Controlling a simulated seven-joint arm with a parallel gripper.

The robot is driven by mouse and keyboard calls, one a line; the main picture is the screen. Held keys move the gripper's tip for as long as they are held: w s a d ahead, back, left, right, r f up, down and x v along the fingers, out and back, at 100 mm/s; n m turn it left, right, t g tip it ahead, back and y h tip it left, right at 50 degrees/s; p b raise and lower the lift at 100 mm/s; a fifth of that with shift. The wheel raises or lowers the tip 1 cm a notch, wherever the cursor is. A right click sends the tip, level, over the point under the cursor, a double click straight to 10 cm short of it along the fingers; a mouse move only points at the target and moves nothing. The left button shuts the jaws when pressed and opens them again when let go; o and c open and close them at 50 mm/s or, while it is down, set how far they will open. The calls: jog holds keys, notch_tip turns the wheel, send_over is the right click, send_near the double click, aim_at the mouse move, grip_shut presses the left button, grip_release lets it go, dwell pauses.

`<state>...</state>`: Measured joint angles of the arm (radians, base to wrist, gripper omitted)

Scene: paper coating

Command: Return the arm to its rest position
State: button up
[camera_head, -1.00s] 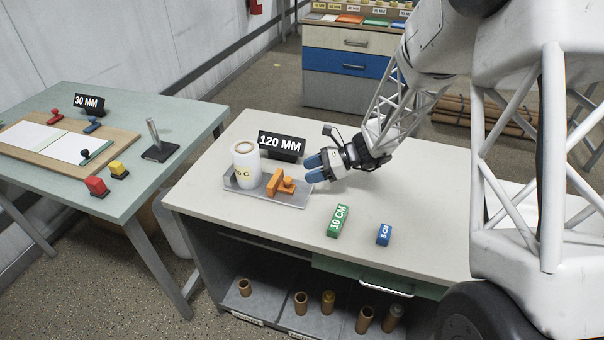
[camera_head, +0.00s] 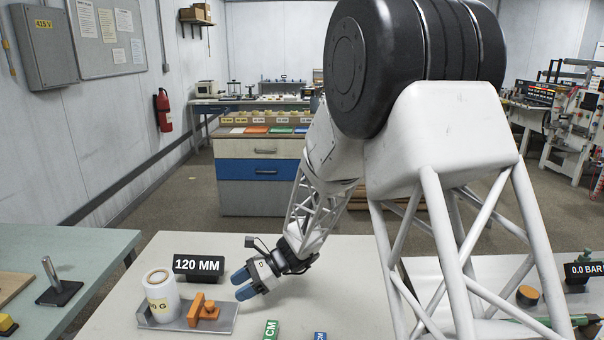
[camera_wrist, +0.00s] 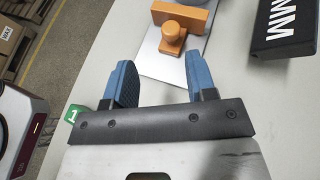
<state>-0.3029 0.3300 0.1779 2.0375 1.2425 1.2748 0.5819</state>
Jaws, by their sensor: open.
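My gripper (camera_head: 241,284) is at the end of my arm, over the light worktop beside the metal tray. Its two blue fingers are apart with nothing between them. In the wrist view the fingers of my gripper (camera_wrist: 162,72) point toward the orange applicator (camera_head: 203,309) with its round knob, which lies on the metal tray (camera_head: 225,318). The fingers look clear of it. The applicator also shows in the wrist view (camera_wrist: 180,22). A white roll (camera_head: 161,297) stands upright at the tray's left end.
A black 120 MM sign (camera_head: 198,267) stands behind the tray. A green block (camera_head: 271,330) and a blue block (camera_head: 320,336) lie at the front. A greenish table (camera_head: 75,245) stands left. A drawer cabinet (camera_head: 258,170) stands behind. The worktop right of my gripper is clear.

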jog(key=s+d+r+n+t+h, duration=0.1)
jog(key=s+d+r+n+h, duration=0.25)
jog(key=s+d+r, duration=0.45)
jog(key=s+d+r+n+t+h, duration=0.2)
jog(key=s+d+r+n, duration=0.3)
jog(key=d, duration=0.6)
jog(key=s+d+r+n+t+h, duration=0.2)
jog(key=s+d+h, duration=0.1)
jog(key=s+d, duration=0.5)
jog(key=s+d+r+n+t+h, duration=0.2)
jog(key=s+d+r+h, duration=0.1)
jog(key=s+d, duration=0.6)
jog(key=shift+s+d+r+t+h, duration=0.15)
jog(key=shift+s+r+t+h, duration=0.25)
jog(key=shift+s, duration=0.45)
